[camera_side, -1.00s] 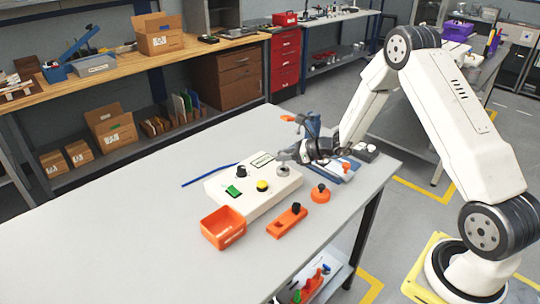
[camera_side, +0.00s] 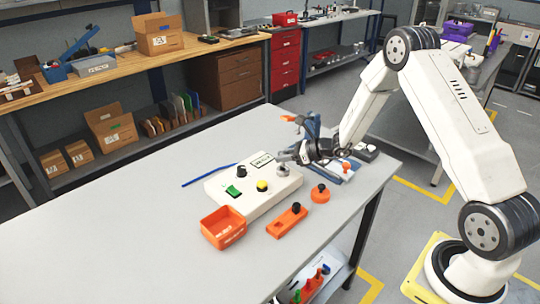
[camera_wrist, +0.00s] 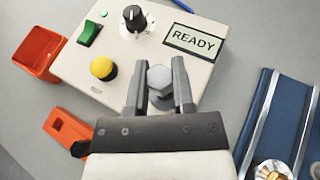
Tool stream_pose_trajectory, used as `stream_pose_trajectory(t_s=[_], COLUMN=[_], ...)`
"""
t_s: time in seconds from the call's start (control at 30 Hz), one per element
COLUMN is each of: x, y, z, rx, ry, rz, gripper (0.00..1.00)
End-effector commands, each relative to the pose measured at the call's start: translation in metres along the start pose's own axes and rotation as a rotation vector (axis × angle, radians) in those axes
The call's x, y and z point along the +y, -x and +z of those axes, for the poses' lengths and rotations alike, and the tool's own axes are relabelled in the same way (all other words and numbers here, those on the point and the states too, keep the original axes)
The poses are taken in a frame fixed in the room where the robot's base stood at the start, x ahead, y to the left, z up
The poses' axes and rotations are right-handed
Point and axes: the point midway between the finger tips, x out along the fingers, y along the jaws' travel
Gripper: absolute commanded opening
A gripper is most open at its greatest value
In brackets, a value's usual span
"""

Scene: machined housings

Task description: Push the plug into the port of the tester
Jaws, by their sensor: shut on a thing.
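The tester is a cream box (camera_side: 235,203) on the grey table, also in the wrist view (camera_wrist: 80,78). It has a green switch (camera_wrist: 90,33), a black knob (camera_wrist: 133,18), a yellow button (camera_wrist: 103,68) and a display (camera_wrist: 195,42) reading READY. My gripper (camera_wrist: 160,88) is shut on the grey hexagonal plug (camera_wrist: 160,77), over the tester's near right part. In the side view my gripper (camera_side: 287,156) is at the tester's right end, beside a grey round piece (camera_side: 283,171). The port is hidden in the wrist view; I cannot tell how deep the plug sits.
An orange bin (camera_side: 223,228), an orange block with a black knob (camera_side: 287,222) and an orange round piece (camera_side: 320,194) stand in front of the tester. A blue tray with metal rails (camera_wrist: 285,115) lies to the right. The table's left is clear.

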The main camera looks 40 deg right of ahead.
Motion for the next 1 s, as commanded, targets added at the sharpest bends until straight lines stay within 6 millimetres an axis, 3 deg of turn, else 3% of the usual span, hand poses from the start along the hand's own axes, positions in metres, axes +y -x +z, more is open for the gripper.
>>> stream_pose_trajectory(t_s=[1.0], x=[0.0], y=[-0.0024], z=[-0.0056], rx=[0.0], ry=[0.0], rz=[0.0], gripper=[0.0])
